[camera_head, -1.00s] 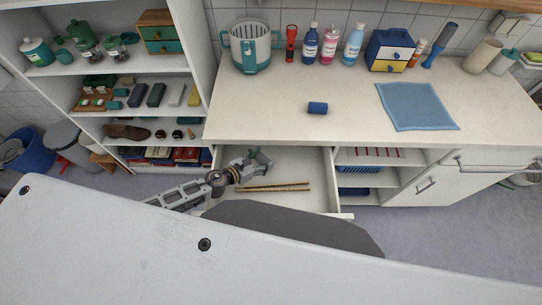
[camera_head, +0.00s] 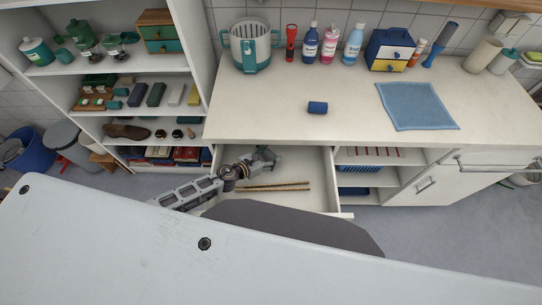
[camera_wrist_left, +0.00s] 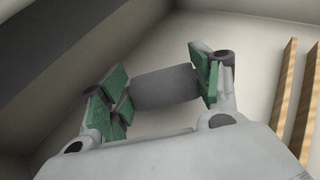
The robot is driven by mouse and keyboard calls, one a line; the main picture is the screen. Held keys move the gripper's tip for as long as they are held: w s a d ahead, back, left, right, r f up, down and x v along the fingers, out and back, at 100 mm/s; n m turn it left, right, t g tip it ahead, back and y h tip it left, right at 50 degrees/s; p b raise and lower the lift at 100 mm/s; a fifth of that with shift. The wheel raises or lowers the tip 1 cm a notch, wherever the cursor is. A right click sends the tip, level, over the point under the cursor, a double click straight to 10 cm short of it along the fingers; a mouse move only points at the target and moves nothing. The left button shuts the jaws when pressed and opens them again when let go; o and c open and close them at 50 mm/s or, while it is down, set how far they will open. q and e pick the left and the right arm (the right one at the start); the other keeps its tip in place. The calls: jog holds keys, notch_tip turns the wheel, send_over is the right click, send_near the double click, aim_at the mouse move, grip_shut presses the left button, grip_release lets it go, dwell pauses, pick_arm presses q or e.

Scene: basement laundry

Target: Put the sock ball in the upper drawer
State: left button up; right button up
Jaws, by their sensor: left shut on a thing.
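The sock ball (camera_wrist_left: 165,86) is a grey, rolled, roughly cylindrical bundle. In the left wrist view it sits between the green finger pads of my left gripper (camera_wrist_left: 160,88), which is shut on it. In the head view my left gripper (camera_head: 264,157) is over the left back part of the open upper drawer (camera_head: 311,165); the grey bundle is hard to make out there. The wrist view shows the gripper inside or just above the drawer; whether the bundle touches the drawer floor I cannot tell. My right gripper is not in view.
Two thin wooden sticks (camera_head: 276,187) lie in the drawer, to the right of the gripper in the wrist view. A small blue roll (camera_head: 317,108) and a blue cloth (camera_head: 418,106) lie on the counter (camera_head: 260,115). An open shelf (camera_head: 160,92) stands at left.

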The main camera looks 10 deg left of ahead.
pick_arm(q)
jog(key=shift+w+d+f, duration=0.35)
jog(key=shift+w+f, duration=0.1)
jog(key=shift+f, duration=0.25)
jog(key=shift+f+b, duration=0.2)
jog(key=shift+b, duration=0.15)
jog(key=o, duration=1.1)
jog(key=shift+r, duration=0.25)
